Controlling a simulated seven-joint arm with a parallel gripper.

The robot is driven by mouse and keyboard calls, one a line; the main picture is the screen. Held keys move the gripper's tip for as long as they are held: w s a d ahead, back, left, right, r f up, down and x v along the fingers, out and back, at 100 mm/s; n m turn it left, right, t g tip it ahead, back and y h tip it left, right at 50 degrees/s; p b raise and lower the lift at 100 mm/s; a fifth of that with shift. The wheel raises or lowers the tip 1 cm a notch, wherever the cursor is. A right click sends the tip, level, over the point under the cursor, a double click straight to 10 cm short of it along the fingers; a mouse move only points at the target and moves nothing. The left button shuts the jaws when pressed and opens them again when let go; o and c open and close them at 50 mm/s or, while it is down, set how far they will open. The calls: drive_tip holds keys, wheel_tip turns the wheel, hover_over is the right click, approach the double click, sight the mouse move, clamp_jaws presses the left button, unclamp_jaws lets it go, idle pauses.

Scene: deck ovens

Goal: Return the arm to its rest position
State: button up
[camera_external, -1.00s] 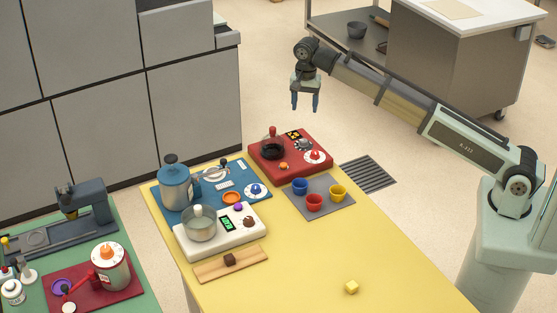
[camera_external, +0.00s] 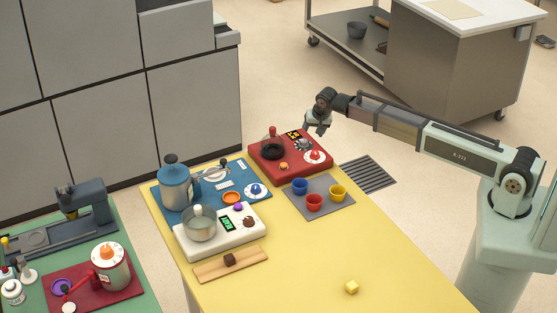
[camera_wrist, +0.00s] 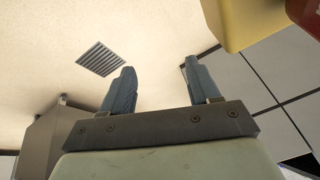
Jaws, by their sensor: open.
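My gripper (camera_external: 308,128) is in the air above the back right of the yellow table (camera_external: 388,270), near the red board (camera_external: 262,160). It is tilted, and its fingers point down and to the left in the external view. In the wrist view my gripper (camera_wrist: 158,85) shows two blue-grey fingers set well apart with nothing between them. The arm reaches out from its base at the right.
A grey mat (camera_external: 322,207) holds a blue cup (camera_external: 300,186), a red cup (camera_external: 314,202) and a yellow cup (camera_external: 338,193). A floor grate (camera_external: 368,174) is beyond the table.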

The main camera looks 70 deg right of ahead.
drive_tip(key=s+a+f+n, duration=0.2)
drive_tip(key=s+f, duration=0.2)
drive_tip(key=f, duration=0.4)
drive_tip(key=s+a+f+n, duration=0.2)
drive_tip(key=s+f+n, duration=0.15)
drive_tip(key=f, duration=0.45)
drive_tip(key=s+a+f+n+g+y, duration=0.1)
drive_tip(key=s+a+f+n+g, duration=0.1)
drive_tip(key=s+a+f, duration=1)
drive_tip(key=s+a+f+n+g, duration=0.2)
drive_tip(key=s+a, duration=0.3)
drive_tip(key=s, duration=0.6)
drive_tip(key=s+a+f+n+g+y, duration=0.1)
drive_tip(key=s+a, duration=0.4)
drive_tip(key=s, duration=0.7)
drive_tip(key=s+a+f+n+g, duration=0.3)
drive_tip(key=s+a+f+g, duration=0.1)
drive_tip(key=s, duration=0.8)
drive_tip(key=shift+a+f+g+y, duration=0.3)
drive_tip(key=shift+a+g+y, duration=0.15)
drive_tip(key=shift+g, duration=0.15)
